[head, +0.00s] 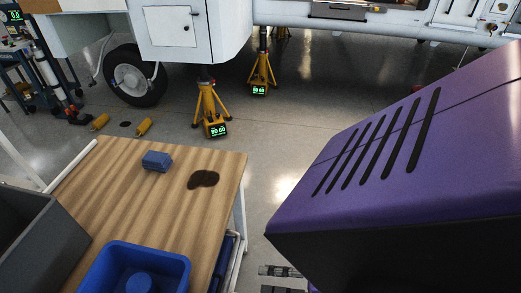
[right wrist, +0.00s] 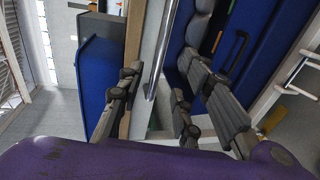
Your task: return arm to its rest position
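My right gripper (head: 281,280) shows at the bottom edge of the head view, partly cut off, to the right of the wooden table. In the right wrist view my right gripper (right wrist: 160,72) has its dark jointed fingers spread apart, with nothing held between them. A metal rail and blue surfaces show behind the gap. A large purple part of my own body, with dark slots, fills the right side of the head view. My left gripper does not show.
The wooden table (head: 115,205) carries a small blue block (head: 157,161), a dark patch (head: 203,179), a blue bin (head: 178,263) and a grey box (head: 70,248). Yellow jacks (head: 208,112) stand beyond it under a white aircraft. Floor shows right of the table.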

